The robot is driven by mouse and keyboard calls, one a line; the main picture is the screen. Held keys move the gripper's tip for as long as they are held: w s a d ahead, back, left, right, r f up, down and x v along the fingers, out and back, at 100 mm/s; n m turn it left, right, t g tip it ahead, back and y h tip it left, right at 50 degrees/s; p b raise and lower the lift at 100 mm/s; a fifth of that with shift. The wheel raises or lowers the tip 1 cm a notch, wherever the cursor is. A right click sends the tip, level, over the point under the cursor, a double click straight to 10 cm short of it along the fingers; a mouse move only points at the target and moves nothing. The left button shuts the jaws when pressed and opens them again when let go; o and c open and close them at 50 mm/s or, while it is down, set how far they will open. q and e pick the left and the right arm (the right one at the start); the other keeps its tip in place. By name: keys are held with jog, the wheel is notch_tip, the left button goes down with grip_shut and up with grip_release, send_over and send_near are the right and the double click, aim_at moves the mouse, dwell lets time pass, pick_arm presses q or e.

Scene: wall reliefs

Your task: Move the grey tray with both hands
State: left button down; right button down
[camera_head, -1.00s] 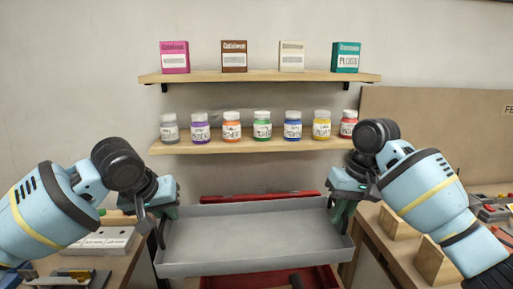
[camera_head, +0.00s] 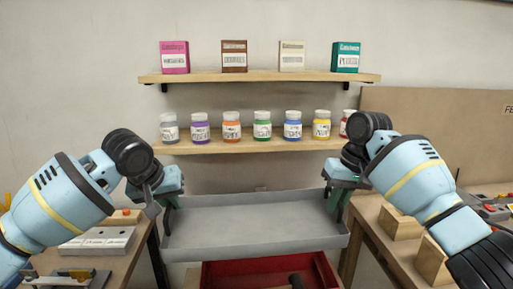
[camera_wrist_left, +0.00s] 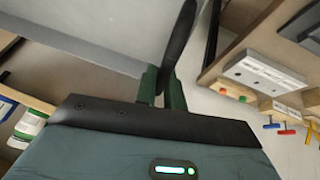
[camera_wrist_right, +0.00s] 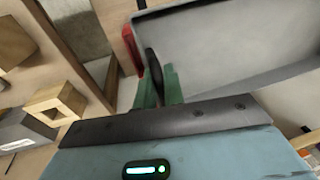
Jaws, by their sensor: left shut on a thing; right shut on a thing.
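The grey tray (camera_head: 250,228) is a shallow rectangular tray, held level between my two grippers in front of the shelves. It also shows in the left wrist view (camera_wrist_left: 100,25) and the right wrist view (camera_wrist_right: 220,45). My left gripper (camera_head: 168,208) is shut on the tray's left end; in the left wrist view its green fingers (camera_wrist_left: 162,88) close on a dark handle. My right gripper (camera_head: 338,200) is shut on the right end; in the right wrist view its fingers (camera_wrist_right: 157,85) close on a dark handle. The tray looks empty.
A red open box (camera_head: 265,272) is below the tray. Wooden tables stand left (camera_head: 120,262) and right (camera_head: 372,225), with a gap between. The lower shelf (camera_head: 250,146) holds several paint jars; the upper shelf (camera_head: 260,77) holds several small boxes. A brown board (camera_head: 440,140) is at right.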

pick_arm(q)
jog(key=shift+s+r, duration=0.1)
pick_arm(e)
jog(key=shift+s, duration=0.1)
